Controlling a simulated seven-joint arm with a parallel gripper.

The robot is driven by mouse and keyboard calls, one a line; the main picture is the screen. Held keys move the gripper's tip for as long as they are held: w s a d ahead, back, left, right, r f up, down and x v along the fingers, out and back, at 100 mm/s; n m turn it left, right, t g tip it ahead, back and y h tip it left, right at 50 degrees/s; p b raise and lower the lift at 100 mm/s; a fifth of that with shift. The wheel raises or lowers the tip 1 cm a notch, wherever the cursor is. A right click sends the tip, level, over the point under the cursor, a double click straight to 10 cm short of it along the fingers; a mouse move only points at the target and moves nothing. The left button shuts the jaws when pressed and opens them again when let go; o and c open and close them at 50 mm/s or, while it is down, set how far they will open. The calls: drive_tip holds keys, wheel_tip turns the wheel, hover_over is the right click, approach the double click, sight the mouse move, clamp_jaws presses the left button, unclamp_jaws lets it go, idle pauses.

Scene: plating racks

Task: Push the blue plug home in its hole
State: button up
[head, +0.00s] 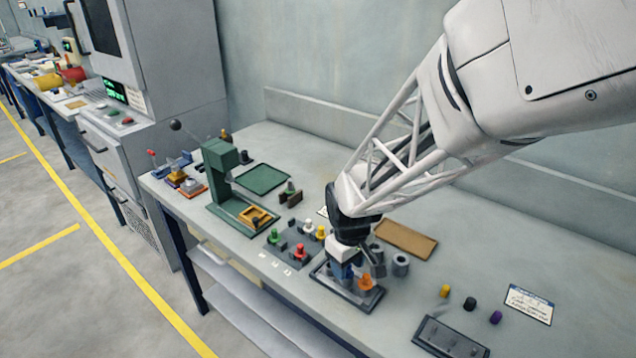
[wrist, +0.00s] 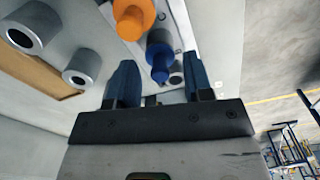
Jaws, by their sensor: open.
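The blue plug (wrist: 160,52) shows in the wrist view, its narrow end pointing toward my gripper (wrist: 160,72). My gripper is open, with one dark blue finger on each side of the plug and gaps between. The plug stands at a pale plate (wrist: 181,22) beside an orange plug (wrist: 133,14); how deep it sits in its hole I cannot tell. In the head view my gripper (head: 358,265) is low over the dark-edged plate (head: 366,302), next to the orange plug (head: 366,281). The blue plug is not clearly visible there, hidden by my gripper.
Two grey hollow cylinders stand close by, one at the right (head: 401,264). A rack with coloured plugs (head: 298,252) and a green press (head: 222,180) are to the left. A brown mat (head: 405,237) lies behind. Loose coloured pieces (head: 470,303) and a dark tray (head: 450,340) are at right.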

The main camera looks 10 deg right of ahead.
drive_tip(key=shift+r, duration=0.15)
drive_tip(key=shift+r, duration=3.8)
drive_tip(key=shift+c, duration=0.2)
drive_tip(key=c, duration=0.5)
drive_tip(key=shift+m, duration=0.4)
clamp_jaws()
drive_tip(key=shift+r+m, duration=0.2)
drive_tip(key=shift+m, duration=1.7)
drive_tip(key=shift+f, duration=0.2)
drive_tip(key=shift+f, duration=2.85)
